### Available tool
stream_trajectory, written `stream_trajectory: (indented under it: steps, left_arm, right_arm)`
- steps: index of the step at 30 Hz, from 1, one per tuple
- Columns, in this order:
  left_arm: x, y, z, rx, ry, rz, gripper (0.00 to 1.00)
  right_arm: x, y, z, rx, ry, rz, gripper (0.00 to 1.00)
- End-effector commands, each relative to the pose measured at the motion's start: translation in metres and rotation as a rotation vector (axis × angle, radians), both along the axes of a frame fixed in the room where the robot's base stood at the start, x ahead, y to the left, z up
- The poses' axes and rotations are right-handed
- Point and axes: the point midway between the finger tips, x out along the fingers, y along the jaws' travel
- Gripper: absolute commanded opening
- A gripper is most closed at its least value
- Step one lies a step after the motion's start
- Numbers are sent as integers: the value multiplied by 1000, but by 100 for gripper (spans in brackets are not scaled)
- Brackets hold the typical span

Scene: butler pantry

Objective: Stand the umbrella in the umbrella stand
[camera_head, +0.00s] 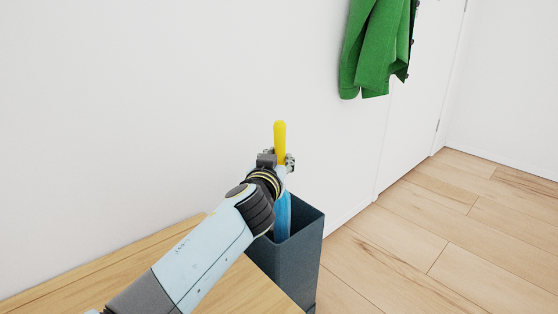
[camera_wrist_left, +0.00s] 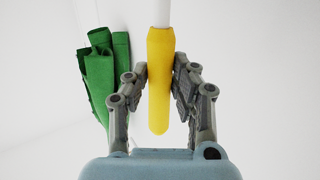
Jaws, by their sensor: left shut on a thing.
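The umbrella has a yellow handle (camera_head: 280,140) and a blue canopy (camera_head: 283,214). It is upright, and its lower part is inside the mouth of the dark blue-grey umbrella stand (camera_head: 290,268). My left gripper (camera_head: 278,160) is shut on the yellow handle, above the stand. In the left wrist view the handle (camera_wrist_left: 160,85) sits between the two fingers of my left gripper (camera_wrist_left: 160,82), with a white shaft beyond it. The umbrella's tip is hidden inside the stand, so I cannot tell if it touches the bottom. My right gripper is not in view.
A wooden surface (camera_head: 110,270) lies left of the stand, under my left arm. A green coat (camera_head: 377,50) hangs on the wall at upper right; it also shows in the left wrist view (camera_wrist_left: 103,75). A white door (camera_head: 415,110) and clear wooden floor (camera_head: 450,235) are to the right.

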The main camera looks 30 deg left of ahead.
Motion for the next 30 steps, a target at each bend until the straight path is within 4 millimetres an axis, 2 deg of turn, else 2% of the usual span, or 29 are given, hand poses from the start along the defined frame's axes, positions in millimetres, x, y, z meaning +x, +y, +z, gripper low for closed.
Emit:
stream_trajectory:
  steps: [3,4,10,23,26,30]
  left_arm:
    - [0,0,1,0,-2,-1,0]
    - [0,0,1,0,-2,-1,26]
    - [0,0,1,0,-1,0,50]
    - [-4,-1,-1,-1,3,0,50]
    - [-16,-5,0,-2,3,0,50]
    - [-45,-14,2,-3,3,0,50]
  right_arm:
    - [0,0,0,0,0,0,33]
    - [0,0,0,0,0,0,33]
    - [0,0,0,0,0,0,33]
    - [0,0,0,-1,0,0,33]
    - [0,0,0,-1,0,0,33]
    - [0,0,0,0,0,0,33]
